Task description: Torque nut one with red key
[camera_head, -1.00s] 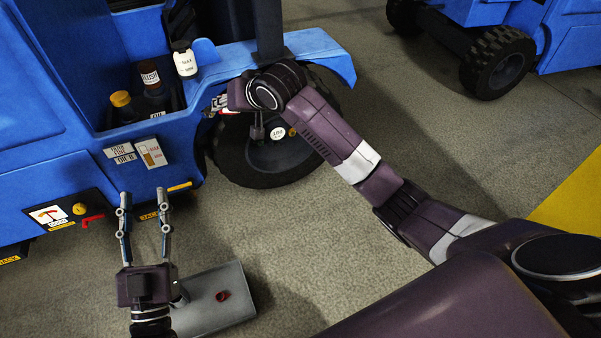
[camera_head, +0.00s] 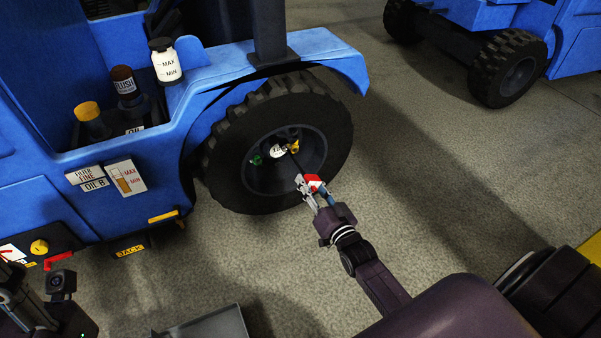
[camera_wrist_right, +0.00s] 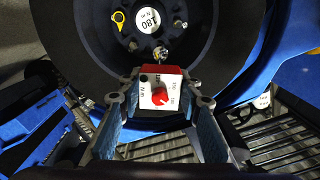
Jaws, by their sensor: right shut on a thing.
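My right gripper (camera_head: 310,186) is shut on the red key (camera_head: 314,183), in front of the lower right of the wheel hub. In the right wrist view the red key (camera_wrist_right: 160,92) shows a white face with a red dial, between the fingers (camera_wrist_right: 160,108). A metal nut (camera_wrist_right: 161,53) sits just beyond its far edge; I cannot tell if they touch. The hub has a green-marked nut (camera_head: 256,160), a yellow-marked nut (camera_head: 293,146) and a white 180 Nm label (camera_head: 278,151). Which is nut one is unclear. My left gripper (camera_head: 25,305) is partly cut off at lower left.
The black tyre (camera_head: 228,178) sits under the blue fender (camera_head: 310,48). Bottles, including a white one (camera_head: 165,62), stand on the blue vehicle at left. A grey tray (camera_head: 215,325) is at the bottom edge. The floor right of the wheel is open.

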